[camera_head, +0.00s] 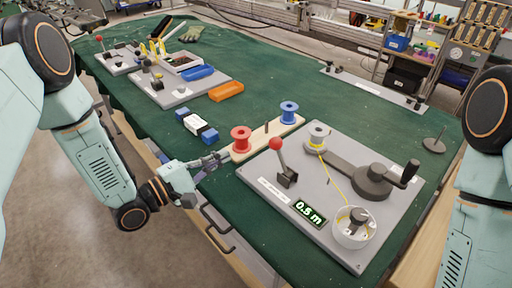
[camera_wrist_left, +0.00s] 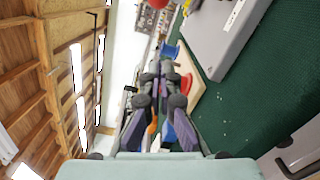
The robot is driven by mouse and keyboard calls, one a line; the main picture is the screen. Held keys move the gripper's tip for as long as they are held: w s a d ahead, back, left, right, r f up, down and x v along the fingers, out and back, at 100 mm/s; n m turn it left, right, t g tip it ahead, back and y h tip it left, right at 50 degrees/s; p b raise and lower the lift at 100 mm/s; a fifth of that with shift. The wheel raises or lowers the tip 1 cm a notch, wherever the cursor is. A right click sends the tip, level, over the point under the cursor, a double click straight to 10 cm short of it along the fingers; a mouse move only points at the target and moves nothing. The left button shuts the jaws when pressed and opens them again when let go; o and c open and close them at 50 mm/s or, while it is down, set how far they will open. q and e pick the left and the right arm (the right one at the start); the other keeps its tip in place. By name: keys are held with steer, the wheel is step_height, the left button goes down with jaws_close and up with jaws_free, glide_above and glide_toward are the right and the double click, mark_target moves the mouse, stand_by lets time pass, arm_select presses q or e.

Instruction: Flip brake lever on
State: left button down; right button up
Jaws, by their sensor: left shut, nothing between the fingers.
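The brake lever (camera_head: 280,162) has a red ball knob and a dark base and stands on a grey winding board (camera_head: 262,189). It leans a little to the left in the head view. My left gripper (camera_head: 222,156) is shut and empty, left of the lever and apart from it, near the wooden spool holder. Its closed fingers show in the left wrist view (camera_wrist_left: 161,72). My right gripper is out of view.
The board carries a crank (camera_head: 375,180), a yellow-thread spool (camera_head: 318,135), a white cup (camera_head: 354,227) and a display reading 0.5 m (camera_head: 309,213). A red spool (camera_head: 241,139) and a blue spool (camera_head: 289,112) stand on the holder.

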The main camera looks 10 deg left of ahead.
mark_target(282, 160)
arm_select(q)
steer(key=x, duration=0.7)
steer(key=shift+d+b, duration=0.15)
steer(key=shift+b, duration=0.25)
steer(key=d, duration=0.2)
steer(key=s+r, duration=0.1)
steer(key=shift+d, duration=0.4)
steer(key=shift+s+d+r, duration=0.15)
steer(key=shift+s+d, duration=0.05)
steer(key=shift+d, duration=0.15)
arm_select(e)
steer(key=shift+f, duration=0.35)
arm_select(q)
steer(key=shift+w, duration=0.1)
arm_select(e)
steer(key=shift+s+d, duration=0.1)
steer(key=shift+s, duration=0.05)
